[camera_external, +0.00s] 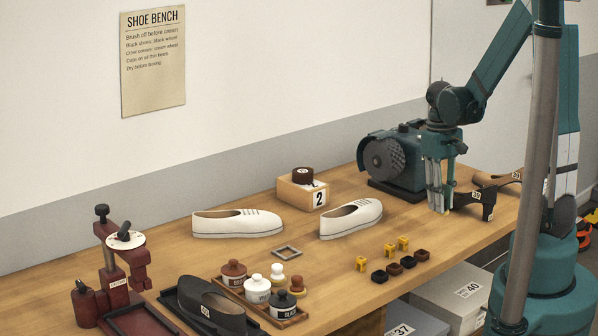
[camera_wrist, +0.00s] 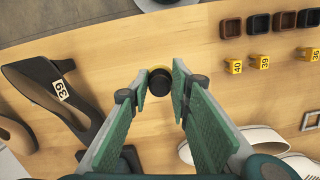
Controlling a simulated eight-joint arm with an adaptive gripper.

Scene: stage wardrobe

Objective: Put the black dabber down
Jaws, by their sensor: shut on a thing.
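My gripper (camera_wrist: 160,88) is shut on the black dabber (camera_wrist: 160,82), a small black round piece with a tan part showing behind it in the wrist view. In the external view my gripper (camera_external: 438,205) points straight down low over the bench's right part, in front of the green machine. The dabber is hardly visible there, and I cannot tell whether it touches the bench. A tray (camera_external: 262,318) at the front holds brown, white and black jars and small pieces with light and dark tops.
A black heeled shoe (camera_wrist: 62,98) lies left of my gripper in the wrist view. White shoes (camera_external: 350,218), a numbered wooden block (camera_external: 303,194), small yellow tags (camera_external: 390,250), dark little cups (camera_external: 408,262) and a grey square frame (camera_external: 287,252) stand on the bench (camera_external: 340,275). The green machine (camera_external: 392,160) is close behind.

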